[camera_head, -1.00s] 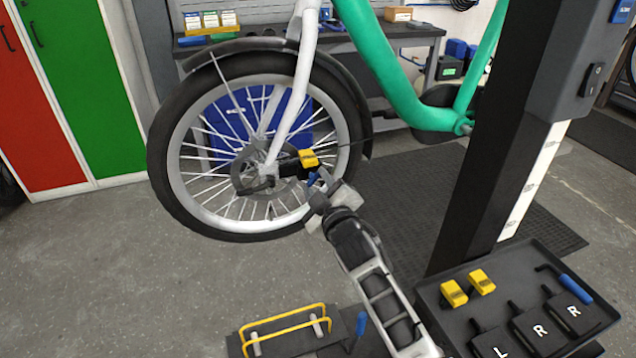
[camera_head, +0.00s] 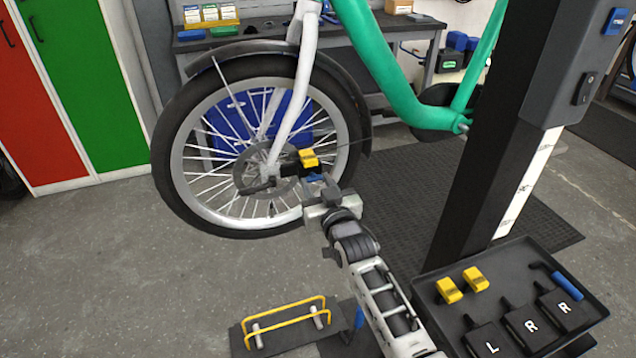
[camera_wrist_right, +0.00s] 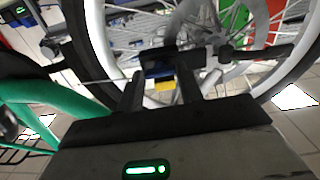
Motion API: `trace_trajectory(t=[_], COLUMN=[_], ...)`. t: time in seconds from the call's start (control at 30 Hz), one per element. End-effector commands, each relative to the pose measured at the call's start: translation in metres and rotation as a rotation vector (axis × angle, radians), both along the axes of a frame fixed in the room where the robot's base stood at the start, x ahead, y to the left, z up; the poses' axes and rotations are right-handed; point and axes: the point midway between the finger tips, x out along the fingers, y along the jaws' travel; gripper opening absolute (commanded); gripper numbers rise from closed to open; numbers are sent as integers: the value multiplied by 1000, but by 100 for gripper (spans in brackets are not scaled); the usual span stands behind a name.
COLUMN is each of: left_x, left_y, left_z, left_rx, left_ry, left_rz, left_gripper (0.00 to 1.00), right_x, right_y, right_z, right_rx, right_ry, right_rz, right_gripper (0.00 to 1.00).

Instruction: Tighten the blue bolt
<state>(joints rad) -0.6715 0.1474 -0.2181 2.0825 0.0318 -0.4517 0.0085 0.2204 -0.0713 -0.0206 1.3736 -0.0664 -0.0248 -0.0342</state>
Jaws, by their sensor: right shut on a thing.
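The blue bolt (camera_head: 315,177) is a small blue piece beside the wheel hub, just below a yellow block (camera_head: 308,158) on the black brake part. My right gripper (camera_head: 326,187) reaches up to it from below right and is shut on it. In the right wrist view the fingertips (camera_wrist_right: 158,80) meet at the blue piece (camera_wrist_right: 152,71), with yellow and black parts close around it. The fingers and dark parts partly hide the bolt, so its seating cannot be told. My left gripper is not in view.
The front wheel (camera_head: 178,178) and green frame (camera_head: 385,65) stand close to my right gripper. A black tray (camera_head: 428,300) at the lower right holds yellow blocks, black pads and a blue-handled hex key (camera_head: 566,285). A yellow-railed stand (camera_head: 290,323) lies below. The floor at left is clear.

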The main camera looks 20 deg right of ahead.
Motion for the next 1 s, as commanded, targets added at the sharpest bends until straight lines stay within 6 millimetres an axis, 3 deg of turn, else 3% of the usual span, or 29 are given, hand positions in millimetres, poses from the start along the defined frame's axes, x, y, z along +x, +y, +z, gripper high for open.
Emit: trace_trajectory(t=[0.63,0.67,0.73,1.0], left_x=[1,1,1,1], left_y=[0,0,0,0], left_z=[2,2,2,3], left_rx=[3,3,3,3], left_ry=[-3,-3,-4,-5], left_rz=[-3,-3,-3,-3], left_gripper=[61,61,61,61], right_x=[0,0,0,-1], right_y=[0,0,0,0], right_z=[-1,-1,-1,0], right_rx=[55,55,54,52], right_ry=[4,4,4,3], right_rz=[0,0,0,0], right_gripper=[14,42,58,58])
